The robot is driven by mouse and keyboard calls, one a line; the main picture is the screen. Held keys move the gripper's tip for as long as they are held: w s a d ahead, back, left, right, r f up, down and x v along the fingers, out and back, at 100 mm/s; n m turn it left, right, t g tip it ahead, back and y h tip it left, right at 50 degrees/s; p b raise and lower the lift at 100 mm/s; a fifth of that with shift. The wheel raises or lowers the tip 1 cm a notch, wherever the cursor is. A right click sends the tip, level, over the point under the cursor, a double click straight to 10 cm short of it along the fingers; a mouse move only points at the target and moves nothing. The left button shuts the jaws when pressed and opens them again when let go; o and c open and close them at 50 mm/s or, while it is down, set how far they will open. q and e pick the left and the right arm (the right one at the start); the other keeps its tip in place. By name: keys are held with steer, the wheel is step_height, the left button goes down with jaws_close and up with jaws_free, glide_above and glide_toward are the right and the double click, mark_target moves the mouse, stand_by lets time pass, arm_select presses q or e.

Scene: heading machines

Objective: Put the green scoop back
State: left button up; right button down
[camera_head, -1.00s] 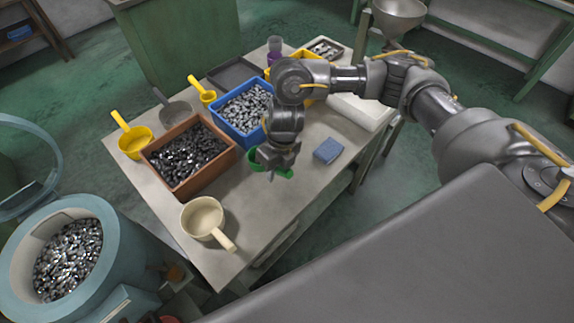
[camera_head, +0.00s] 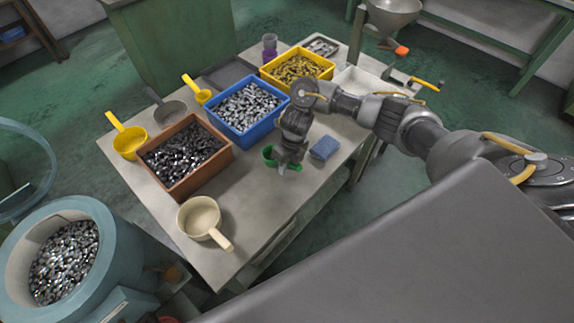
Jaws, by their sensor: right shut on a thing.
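The green scoop (camera_head: 270,155) is on or just above the table, in front of the blue bin. Its bowl shows left of my right gripper (camera_head: 288,168), and more green shows below the jaws. My right gripper points down and is shut on the scoop; the gripper and wrist hide much of it. I cannot tell whether the scoop touches the table. My left gripper is not in view.
A blue bin (camera_head: 214,124), brown bin (camera_head: 177,191) and yellow bin (camera_head: 331,73) hold small metal parts. A blue sponge (camera_head: 324,148) lies right of the gripper. A cream scoop (camera_head: 200,216) stands near the front; yellow scoops (camera_head: 130,143) stand behind. Bare table lies between.

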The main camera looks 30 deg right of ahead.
steer(key=shift+f, duration=0.15)
steer(key=c, duration=1.3)
jaws_free()
steer(key=shift+o, duration=0.2)
step_height(320, 180, up, 12)
steer(key=d, duration=0.2)
steer(key=shift+w+p, duration=0.2)
steer(key=shift+p, duration=0.1)
